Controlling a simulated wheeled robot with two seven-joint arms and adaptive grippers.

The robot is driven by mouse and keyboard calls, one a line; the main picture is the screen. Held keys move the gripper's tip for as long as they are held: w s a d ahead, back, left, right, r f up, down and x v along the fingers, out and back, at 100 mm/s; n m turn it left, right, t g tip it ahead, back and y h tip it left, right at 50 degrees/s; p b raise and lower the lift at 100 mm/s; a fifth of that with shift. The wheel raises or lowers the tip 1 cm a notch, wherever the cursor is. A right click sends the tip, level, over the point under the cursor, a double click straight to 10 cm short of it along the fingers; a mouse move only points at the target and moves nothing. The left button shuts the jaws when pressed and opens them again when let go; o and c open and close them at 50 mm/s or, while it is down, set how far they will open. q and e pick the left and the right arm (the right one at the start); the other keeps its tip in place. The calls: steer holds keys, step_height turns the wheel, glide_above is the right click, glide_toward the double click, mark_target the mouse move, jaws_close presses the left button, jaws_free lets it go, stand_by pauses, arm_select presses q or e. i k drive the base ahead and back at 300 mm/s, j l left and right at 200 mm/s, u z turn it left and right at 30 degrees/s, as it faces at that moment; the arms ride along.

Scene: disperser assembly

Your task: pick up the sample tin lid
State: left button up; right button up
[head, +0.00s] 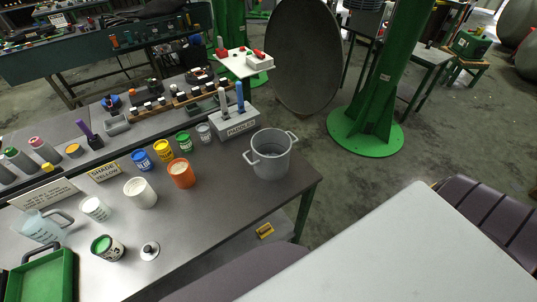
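A small round pale metal disc with a dark raised middle (149,251) lies flat on the grey bench (222,215) near its front edge; it looks like the sample tin lid, though it is small in the picture. To its left stands a small tin (108,249) with a green top and a printed label. The disc and this tin are apart. Nothing covers the disc. Neither of my grippers shows in the head view.
White tubs (140,194), an orange pot (181,174) and a clear jug (41,228) stand behind the disc. A green tray (47,278) is at left. A grey two-handled pot (270,156) stands near the bench's right end. Bench right of the disc is clear.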

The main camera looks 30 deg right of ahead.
mark_target(149, 253)
steer(key=u, duration=1.05)
